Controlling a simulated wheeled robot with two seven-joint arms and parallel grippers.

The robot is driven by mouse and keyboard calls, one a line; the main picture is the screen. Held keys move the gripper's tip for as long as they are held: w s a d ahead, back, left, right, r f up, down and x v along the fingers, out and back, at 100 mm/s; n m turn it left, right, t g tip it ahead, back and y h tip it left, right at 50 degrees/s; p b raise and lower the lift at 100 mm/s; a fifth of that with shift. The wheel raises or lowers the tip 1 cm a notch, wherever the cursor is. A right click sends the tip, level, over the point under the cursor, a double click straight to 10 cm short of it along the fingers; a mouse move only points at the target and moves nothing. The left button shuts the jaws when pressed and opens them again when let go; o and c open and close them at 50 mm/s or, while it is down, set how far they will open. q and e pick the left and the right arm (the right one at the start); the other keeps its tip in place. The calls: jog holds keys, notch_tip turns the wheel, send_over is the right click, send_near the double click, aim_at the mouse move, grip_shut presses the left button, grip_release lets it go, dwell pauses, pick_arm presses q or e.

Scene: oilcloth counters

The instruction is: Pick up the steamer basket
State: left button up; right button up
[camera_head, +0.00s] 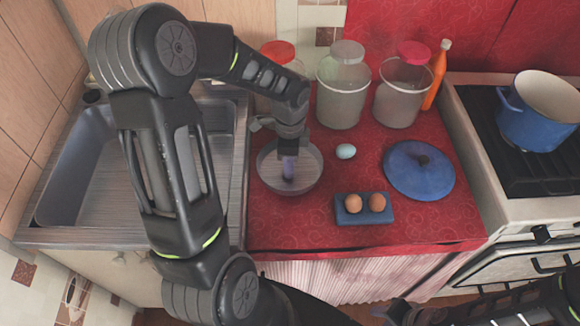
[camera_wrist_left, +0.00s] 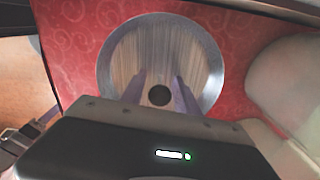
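The steamer basket (camera_head: 309,170) is a round, shallow piece with a grey rim, standing on the red counter beside the sink. In the left wrist view the basket (camera_wrist_left: 160,52) shows a pale slatted surface with a dark round spot at its middle; I cannot tell whether it is a knob or a hole. My left gripper (camera_head: 289,168) points down over the basket's middle. Its two fingers (camera_wrist_left: 159,92) are apart, with the dark spot between them. I see no contact. My right gripper (camera_head: 400,311) is low at the bottom edge, dark and unclear.
Right of the basket are a pale blue egg (camera_head: 346,151), a blue tray (camera_head: 349,217) with two brown eggs and a blue lid (camera_head: 419,177). Jars (camera_head: 342,95) and an orange bottle (camera_head: 436,78) stand behind. A sink (camera_head: 75,170) is left, a blue pot (camera_head: 535,122) right.

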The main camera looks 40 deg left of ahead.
pick_arm(q)
jog(key=shift+c, duration=0.4)
grip_shut()
